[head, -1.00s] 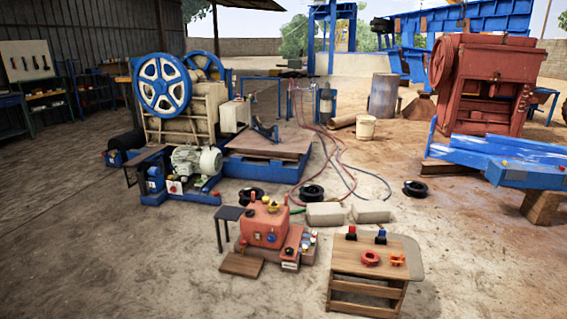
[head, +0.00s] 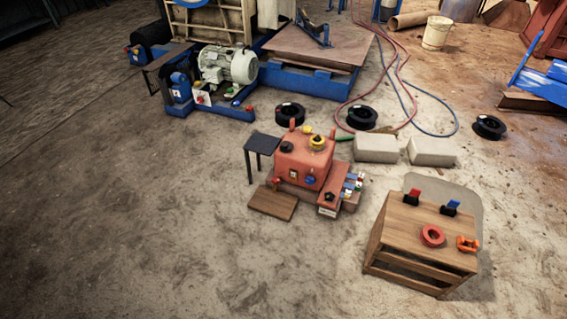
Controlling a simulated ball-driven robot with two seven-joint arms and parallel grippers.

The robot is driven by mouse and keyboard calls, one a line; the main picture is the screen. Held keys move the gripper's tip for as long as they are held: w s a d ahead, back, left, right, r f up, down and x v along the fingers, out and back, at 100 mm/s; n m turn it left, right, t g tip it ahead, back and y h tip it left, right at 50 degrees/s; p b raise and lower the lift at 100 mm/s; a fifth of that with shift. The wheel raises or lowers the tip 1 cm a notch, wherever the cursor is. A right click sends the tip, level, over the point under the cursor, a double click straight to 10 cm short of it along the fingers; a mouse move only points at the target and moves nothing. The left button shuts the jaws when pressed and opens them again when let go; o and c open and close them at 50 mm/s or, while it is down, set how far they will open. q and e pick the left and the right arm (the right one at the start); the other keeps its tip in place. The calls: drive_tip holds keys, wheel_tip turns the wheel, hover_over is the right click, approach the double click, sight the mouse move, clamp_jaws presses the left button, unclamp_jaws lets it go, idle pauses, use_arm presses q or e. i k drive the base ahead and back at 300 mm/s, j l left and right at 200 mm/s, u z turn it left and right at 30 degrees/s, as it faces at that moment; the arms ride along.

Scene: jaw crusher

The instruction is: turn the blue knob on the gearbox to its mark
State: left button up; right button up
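The gearbox (head: 302,160) is an orange-red box low on the ground, right of the middle of the head view. A small blue knob (head: 310,181) sits on its front face, to the right of a small pale fitting. The mark for the knob is too small to make out. A black knob and a yellow ring-shaped part (head: 318,143) are on its top. Neither of my grippers is in view.
A wooden bench (head: 411,228) with red and orange parts stands to the right. A small dark table (head: 262,143) and a wooden board (head: 272,203) flank the gearbox's left. Concrete blocks (head: 375,148) and black rings (head: 361,117) lie behind. The ground in front is clear.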

sight(309, 180)
drive_tip(key=i+j+z, duration=0.15)
drive_tip(key=i, duration=0.4)
drive_tip(key=i+j+z, duration=0.15)
drive_tip(key=i, duration=0.35)
drive_tip(key=i+j+z, duration=0.15)
drive_tip(key=z, duration=0.25)
drive_tip(key=i+j+z, duration=0.2)
drive_tip(key=z, duration=0.2)
drive_tip(key=i+j+z, duration=0.15)
drive_tip(key=z, duration=0.2)
drive_tip(key=j+z, duration=0.4)
drive_tip(key=i+j+z, duration=0.1)
drive_tip(key=j+z, duration=0.15)
drive_tip(key=i+j+z, duration=0.1)
drive_tip(key=j+z, duration=0.35)
drive_tip(key=j, duration=0.2)
drive_tip(key=i, duration=0.05)
